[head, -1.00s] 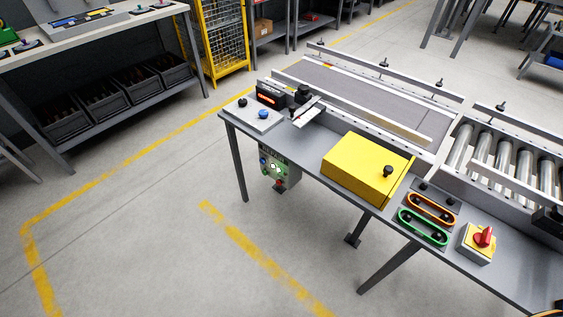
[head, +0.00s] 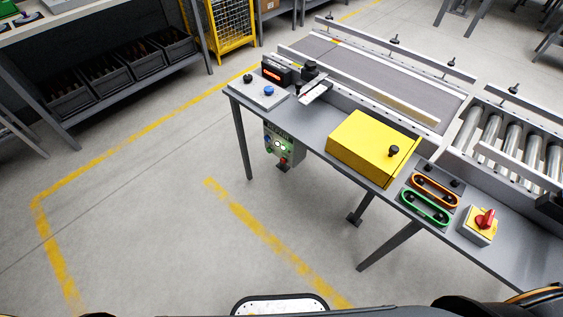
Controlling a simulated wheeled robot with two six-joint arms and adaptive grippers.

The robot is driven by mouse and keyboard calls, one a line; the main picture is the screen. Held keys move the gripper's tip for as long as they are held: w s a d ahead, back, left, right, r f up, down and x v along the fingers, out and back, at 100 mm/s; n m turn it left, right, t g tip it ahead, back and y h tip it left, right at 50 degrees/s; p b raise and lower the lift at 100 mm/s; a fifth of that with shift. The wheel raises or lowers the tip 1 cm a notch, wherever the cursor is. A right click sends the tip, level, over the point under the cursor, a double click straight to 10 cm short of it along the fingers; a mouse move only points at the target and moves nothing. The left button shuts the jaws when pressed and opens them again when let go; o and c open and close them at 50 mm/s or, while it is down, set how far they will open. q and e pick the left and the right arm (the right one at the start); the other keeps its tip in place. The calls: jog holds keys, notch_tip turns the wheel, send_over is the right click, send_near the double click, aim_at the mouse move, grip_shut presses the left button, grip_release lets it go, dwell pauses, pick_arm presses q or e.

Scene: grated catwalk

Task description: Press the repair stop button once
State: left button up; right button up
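A grey control box (head: 282,150) with a dark label, a few small round buttons and a red one low down hangs under the left end of the grey workbench (head: 315,128). A light plate (head: 259,97) with a black and a blue button lies on the bench's left end. A red rotary knob (head: 485,219) on a yellow-topped box stands at the right. The label text is too small to read, so I cannot tell which control is the repair stop button. Neither of my grippers is in view.
A yellow box (head: 370,147) with a black knob and green (head: 424,208) and orange (head: 436,190) handles sit on the bench. A conveyor (head: 370,75) runs behind. Shelving with black bins (head: 125,76) stands at left. The floor before the bench is clear.

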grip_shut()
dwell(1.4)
